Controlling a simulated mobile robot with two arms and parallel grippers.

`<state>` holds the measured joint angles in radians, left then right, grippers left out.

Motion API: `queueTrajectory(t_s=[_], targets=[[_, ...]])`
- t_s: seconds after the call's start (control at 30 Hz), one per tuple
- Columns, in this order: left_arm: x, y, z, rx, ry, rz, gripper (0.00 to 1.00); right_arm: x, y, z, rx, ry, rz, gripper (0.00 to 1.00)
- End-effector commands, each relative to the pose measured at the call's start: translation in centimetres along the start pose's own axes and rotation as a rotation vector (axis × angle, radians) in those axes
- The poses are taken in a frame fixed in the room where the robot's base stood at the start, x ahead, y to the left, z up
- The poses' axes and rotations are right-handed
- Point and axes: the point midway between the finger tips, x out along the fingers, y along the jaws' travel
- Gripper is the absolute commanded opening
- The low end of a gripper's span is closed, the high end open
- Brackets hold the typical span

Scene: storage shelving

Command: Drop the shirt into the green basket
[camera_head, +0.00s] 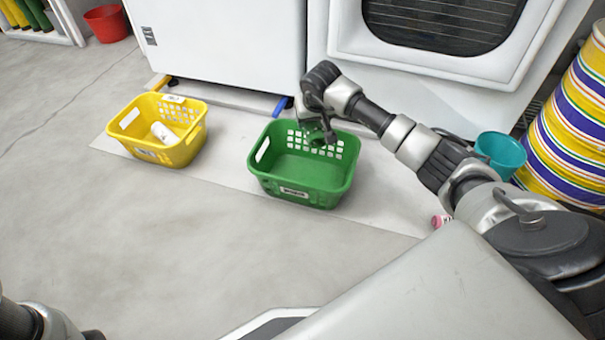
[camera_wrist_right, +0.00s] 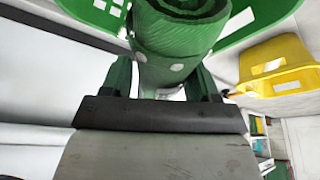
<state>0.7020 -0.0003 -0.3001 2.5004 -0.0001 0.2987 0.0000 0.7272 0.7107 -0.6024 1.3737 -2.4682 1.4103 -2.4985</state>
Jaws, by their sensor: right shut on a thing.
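The green basket (camera_head: 335,190) stands on the floor in the middle of the head view, and its inside looks empty apart from what my gripper hides. My right gripper (camera_head: 318,132) is over the basket's back part. It is shut on the shirt (camera_head: 316,140), which shows as a small green patch there. In the right wrist view the shirt (camera_wrist_right: 178,38) is a green roll with a pale, spotted part, between the two fingers (camera_wrist_right: 160,82). The green basket's rim (camera_wrist_right: 245,28) shows behind it. Only a piece of my left arm shows at the bottom left.
A yellow basket (camera_head: 182,152) with a white item inside stands to the left. White appliances (camera_head: 225,45) line the back. A teal bucket (camera_head: 500,152) and striped yellow stack (camera_head: 575,125) stand at the right. The floor in front is clear.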

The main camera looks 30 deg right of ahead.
Motion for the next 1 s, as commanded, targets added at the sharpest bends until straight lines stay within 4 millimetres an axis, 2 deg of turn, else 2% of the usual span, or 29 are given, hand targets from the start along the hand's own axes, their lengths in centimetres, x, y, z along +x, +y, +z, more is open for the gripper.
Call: queueTrajectory(t_s=[0.03,0.1,0.3,0.7,0.73,0.9,1.0], targets=[[-1.2,0.2,-0.4,0.0,0.0,0.0,0.43,1.3,-0.1,0.6,0.001,-0.001,-0.002,0.33],[-2.0,0.4,-0.7,0.0,0.0,0.0,0.43,2.0,-0.1,0.9,0.001,-0.001,-0.001,0.33],[-3.4,0.7,-1.2,0.0,0.0,0.0,0.43,3.5,-0.1,1.4,0.0,0.001,-0.001,0.33],[-3.7,0.8,-1.3,0.0,0.001,0.0,0.43,3.7,0.0,1.6,0.0,0.0,0.0,0.33],[-3.7,0.8,-1.3,0.0,0.001,0.0,0.43,3.7,0.0,1.5,0.0,0.0,0.0,0.64],[-3.7,0.8,-1.3,0.0,0.001,0.0,0.43,3.7,0.0,1.6,0.0,0.0,0.0,0.9],[-3.7,0.8,-1.3,-0.001,0.001,0.001,0.43,3.7,0.0,1.6,0.0,0.0,0.0,0.9]])
